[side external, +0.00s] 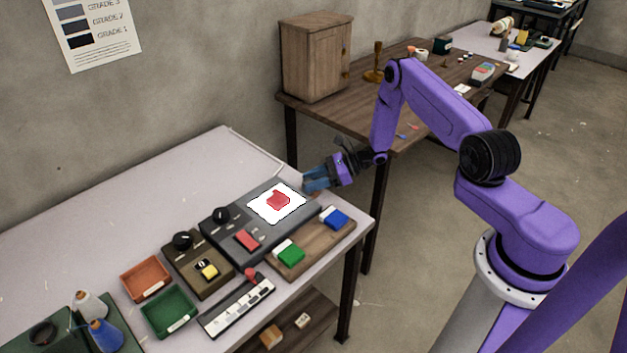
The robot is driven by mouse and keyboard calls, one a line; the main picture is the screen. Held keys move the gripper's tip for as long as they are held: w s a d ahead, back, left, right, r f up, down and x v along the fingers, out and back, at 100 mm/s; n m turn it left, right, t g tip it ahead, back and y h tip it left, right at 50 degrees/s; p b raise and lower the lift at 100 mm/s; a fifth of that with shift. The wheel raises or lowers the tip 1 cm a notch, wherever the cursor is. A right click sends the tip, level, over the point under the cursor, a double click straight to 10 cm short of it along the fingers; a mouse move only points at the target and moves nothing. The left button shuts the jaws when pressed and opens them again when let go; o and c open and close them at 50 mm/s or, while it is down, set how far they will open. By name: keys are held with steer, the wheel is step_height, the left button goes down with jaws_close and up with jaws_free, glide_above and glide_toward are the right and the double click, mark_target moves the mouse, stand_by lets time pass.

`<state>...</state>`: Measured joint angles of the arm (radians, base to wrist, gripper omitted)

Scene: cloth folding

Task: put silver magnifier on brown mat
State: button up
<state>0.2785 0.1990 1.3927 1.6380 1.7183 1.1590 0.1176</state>
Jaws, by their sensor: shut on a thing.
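My gripper (316,181), with blue fingers, is at the back right edge of the pale table, just beyond the grey device. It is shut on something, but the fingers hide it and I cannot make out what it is. A small brownish bit shows just below the fingers. I cannot pick out a silver magnifier. No brown mat is clear either; a brown wooden board (318,244) lies at the table's front right, with a green-and-white block (289,253) and a blue-and-white block (334,218) on it.
The grey device (222,236) has a white panel (262,209) with a red shape on it. Left of it are an olive knob box (205,283), an orange tray (145,266), a green tray (160,324) and bottles (104,335). The table's back left is clear.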

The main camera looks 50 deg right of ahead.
steer(key=o, duration=1.1)
